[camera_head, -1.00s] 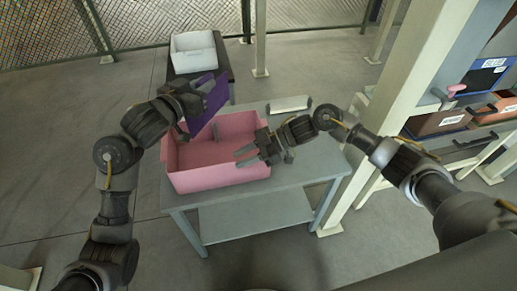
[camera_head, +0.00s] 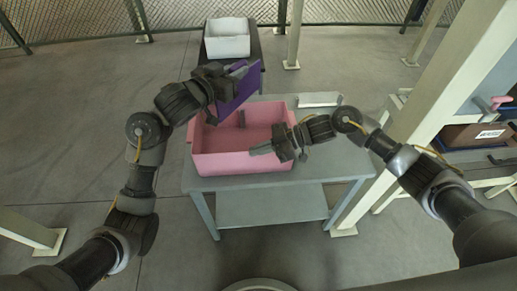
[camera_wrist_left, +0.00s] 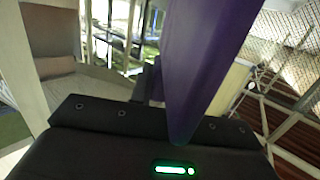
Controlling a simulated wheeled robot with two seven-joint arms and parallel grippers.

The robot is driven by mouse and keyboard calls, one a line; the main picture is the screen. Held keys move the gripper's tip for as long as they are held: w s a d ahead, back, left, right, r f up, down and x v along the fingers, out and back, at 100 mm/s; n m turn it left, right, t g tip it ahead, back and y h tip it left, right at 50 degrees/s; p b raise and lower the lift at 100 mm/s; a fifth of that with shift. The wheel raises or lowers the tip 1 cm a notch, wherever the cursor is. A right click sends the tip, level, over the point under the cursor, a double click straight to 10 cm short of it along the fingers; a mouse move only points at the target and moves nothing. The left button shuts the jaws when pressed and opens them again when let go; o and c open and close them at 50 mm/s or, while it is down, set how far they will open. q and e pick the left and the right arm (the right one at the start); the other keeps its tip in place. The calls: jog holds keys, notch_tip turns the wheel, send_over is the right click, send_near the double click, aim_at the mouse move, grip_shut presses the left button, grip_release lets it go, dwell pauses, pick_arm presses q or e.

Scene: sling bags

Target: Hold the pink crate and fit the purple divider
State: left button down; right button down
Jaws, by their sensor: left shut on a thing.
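The pink crate (camera_head: 225,163) sits upright on the grey table, open at the top. The purple divider (camera_head: 238,92) is a flat panel tilted above the crate's back part. My left gripper (camera_head: 232,76) is shut on the divider, which also shows as a purple slab in the left wrist view (camera_wrist_left: 192,70). The divider's lower edge is partly hidden by my left gripper and arm. My right gripper (camera_head: 262,149) is over the crate's right front part, fingers pointing left. Its finger gap and any contact with the crate are unclear.
The grey table (camera_head: 310,168) has bare room right of the crate. A white bin (camera_head: 227,46) stands on a dark stand behind. A beige post (camera_head: 440,95) and shelf with a brown bin (camera_head: 478,135) are at right.

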aim_at(241, 90)
pick_arm(q)
jog(key=shift+d, duration=0.1)
jog(key=shift+s+d+f+n+t+y, duration=0.85)
jog(key=shift+d+f, duration=1.25)
jog(key=shift+d, duration=1.75)
jog(key=shift+w+a+f+n+t+y, duration=0.3)
jog(key=shift+a+f+n+y, duration=0.15)
jog(key=shift+a+n+y, duration=0.45)
jog(key=shift+w+a+f+n+t+y, duration=0.25)
jog(key=shift+a+f+n+y, duration=0.35)
jog(key=shift+y, duration=0.45)
jog(key=shift+w+a+f+n+t+y, duration=0.2)
jog(key=shift+a+f+n+t+y, duration=0.25)
jog(key=shift+a+y, duration=0.45)
jog(key=shift+w+a+r+n+y, duration=0.15)
jog(key=shift+w+a+n+y, duration=0.05)
jog(key=shift+a+n+y, duration=0.3)
jog(key=shift+w+a+r+n+y, duration=0.15)
jog(key=shift+a+n+y, duration=0.3)
jog(key=shift+y, duration=0.15)
jog(key=shift+s+a+r+y, duration=0.1)
jog(key=shift+s+r+y, duration=0.15)
jog(key=shift+r, duration=0.35)
jog(key=shift+s+a+r+y, duration=0.1)
jog(key=shift+s+r+y, duration=0.1)
jog(key=shift+r, duration=0.35)
